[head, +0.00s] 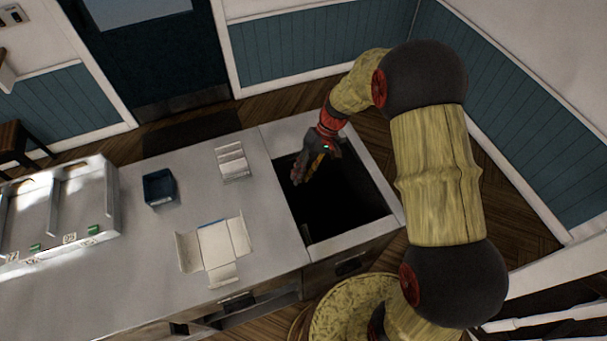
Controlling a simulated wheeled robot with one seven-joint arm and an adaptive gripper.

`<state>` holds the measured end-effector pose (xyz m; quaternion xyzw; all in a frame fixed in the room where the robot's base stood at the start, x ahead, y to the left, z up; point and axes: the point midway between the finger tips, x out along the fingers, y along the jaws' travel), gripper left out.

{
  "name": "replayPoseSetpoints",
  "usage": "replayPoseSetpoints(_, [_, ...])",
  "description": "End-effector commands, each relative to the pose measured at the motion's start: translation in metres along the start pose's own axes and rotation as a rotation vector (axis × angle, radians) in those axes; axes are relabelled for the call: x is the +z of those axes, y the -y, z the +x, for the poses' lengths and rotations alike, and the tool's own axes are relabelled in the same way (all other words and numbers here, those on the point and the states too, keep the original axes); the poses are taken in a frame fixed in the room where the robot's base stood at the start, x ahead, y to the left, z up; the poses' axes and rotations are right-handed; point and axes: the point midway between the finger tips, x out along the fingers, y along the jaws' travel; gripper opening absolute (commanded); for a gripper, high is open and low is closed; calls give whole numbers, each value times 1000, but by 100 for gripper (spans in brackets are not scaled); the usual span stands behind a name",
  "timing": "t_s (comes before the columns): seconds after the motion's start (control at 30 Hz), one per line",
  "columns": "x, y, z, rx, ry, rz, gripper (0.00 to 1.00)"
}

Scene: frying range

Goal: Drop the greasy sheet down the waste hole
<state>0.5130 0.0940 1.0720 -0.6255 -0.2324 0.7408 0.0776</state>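The waste hole (345,205) is a large dark square opening with a pale rim at the right end of the steel counter. My gripper (302,170) is over its far left part, pointing down and left. A narrow yellow-orange patch shows by the fingers; I cannot tell whether it is part of the gripper or something held. The fingers are small and dark against the hole, so their opening is unclear. I see no clearly greasy sheet. A pale unfolded sheet or carton with flaps (215,247) lies flat on the counter, left of the hole.
On the counter (120,255) are a small dark blue box (159,187), a white stacked item (232,161) and a pale tray unit (62,205) with green tags. A wall stands right of the counter. Bare counter lies between the items.

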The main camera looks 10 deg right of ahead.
Motion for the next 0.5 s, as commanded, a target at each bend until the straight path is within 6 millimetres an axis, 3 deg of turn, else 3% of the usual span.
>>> replayPoseSetpoints(0.17, [-2,0,-19,1,-5,-1,26])
replayPoseSetpoints(0.5, [-1,0,-86,1,-3,-1,26])
